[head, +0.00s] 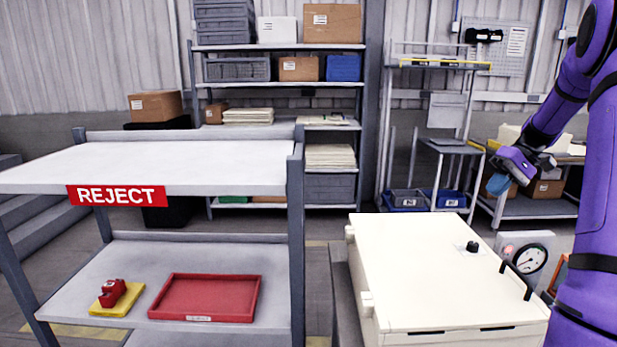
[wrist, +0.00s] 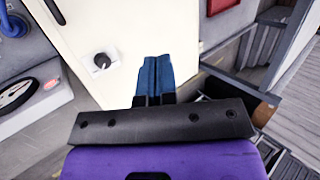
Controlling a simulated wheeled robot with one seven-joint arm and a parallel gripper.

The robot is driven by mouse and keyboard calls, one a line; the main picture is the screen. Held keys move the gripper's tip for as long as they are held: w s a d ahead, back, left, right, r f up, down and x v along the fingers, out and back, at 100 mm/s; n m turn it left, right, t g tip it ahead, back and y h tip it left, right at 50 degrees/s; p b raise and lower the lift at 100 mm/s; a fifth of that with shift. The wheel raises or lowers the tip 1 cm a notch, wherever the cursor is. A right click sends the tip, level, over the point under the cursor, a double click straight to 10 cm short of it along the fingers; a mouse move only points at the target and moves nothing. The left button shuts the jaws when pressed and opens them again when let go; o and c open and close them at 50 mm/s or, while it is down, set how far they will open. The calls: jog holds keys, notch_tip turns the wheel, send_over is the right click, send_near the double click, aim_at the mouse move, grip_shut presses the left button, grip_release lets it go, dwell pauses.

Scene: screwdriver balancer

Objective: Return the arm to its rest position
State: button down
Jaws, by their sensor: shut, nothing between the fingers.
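My purple arm comes in at the right of the head view. My gripper (head: 499,184) hangs in the air above and behind the white lidded cabinet (head: 430,262). In the wrist view its two blue fingers (wrist: 153,80) lie side by side, shut, with nothing between them. Below the fingers the white lid (wrist: 140,22) and its black knob (wrist: 101,61) show.
A reject cart (head: 150,165) stands at the left. Its lower shelf holds a red tray (head: 205,297) and a red part on a yellow base (head: 110,308). A dial gauge (head: 529,260) sits beside the cabinet. Shelving (head: 370,100) stands behind.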

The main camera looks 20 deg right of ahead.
jog(key=s+a+r+h, duration=0.2)
jog(key=a+r, duration=0.1)
jog(key=a, duration=0.4)
jog(key=s+a+r+n+h, duration=0.1)
jog(key=s+a+r+h, duration=0.15)
jog(key=a, duration=0.55)
jog(key=s+a+r+h, duration=0.1)
jog(key=s+a+r, duration=0.1)
jog(key=a+r, duration=0.35)
jog(key=s+a+f+t+h, duration=0.1)
jog(key=s+a+t, duration=0.1)
jog(key=s+a, duration=0.4)
jog(key=s+a+f+n+t+h, duration=0.1)
jog(key=s+a+t, duration=0.2)
jog(key=s+a, duration=0.4)
jog(key=s, duration=0.3)
jog(key=shift+f, duration=0.4)
jog(key=shift+s+h, duration=0.1)
jog(key=shift+h, duration=0.15)
